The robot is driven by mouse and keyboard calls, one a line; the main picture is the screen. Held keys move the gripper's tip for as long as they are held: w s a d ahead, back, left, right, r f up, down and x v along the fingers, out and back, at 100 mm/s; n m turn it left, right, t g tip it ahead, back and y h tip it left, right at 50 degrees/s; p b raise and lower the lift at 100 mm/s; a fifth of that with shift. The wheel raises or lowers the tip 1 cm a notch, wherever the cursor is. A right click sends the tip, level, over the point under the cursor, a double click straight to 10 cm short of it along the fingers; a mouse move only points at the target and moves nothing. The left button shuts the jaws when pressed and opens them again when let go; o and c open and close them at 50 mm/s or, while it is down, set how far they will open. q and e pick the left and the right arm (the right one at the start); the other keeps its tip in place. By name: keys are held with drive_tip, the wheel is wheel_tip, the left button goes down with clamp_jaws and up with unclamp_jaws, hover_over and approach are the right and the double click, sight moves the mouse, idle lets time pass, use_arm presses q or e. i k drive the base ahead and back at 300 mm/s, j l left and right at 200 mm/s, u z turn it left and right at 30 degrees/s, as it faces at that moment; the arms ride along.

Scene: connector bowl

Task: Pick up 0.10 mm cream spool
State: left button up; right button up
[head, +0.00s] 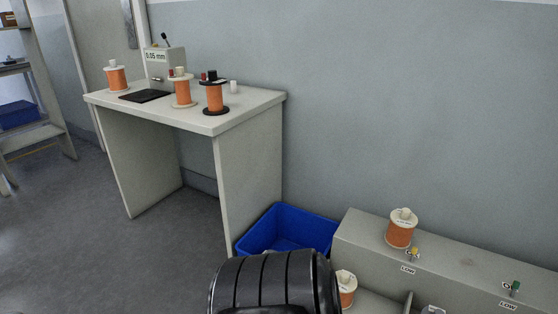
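Several spools of orange wire are in the head view; no 0.10 mm marking is readable on any of them. On the white table, a spool with cream flanges (182,92) stands upright in the middle. A spool with black flanges (215,96) stands to its right, and a spool with whitish flanges (116,77) stands at the left. Another pale-flanged spool (401,230) stands on the grey bench at the right. One more spool (347,287) is lower down, partly hidden behind a black ribbed part, probably mine. Neither gripper is in view.
The white table (250,103) also holds a box labelled 0.05 mm (165,66), a black pad (146,96) and a small white cylinder (233,87). A blue bin (285,228) sits between table and grey bench (450,262).

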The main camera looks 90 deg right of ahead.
sight(347, 281)
drive_tip(key=z, duration=1.85)
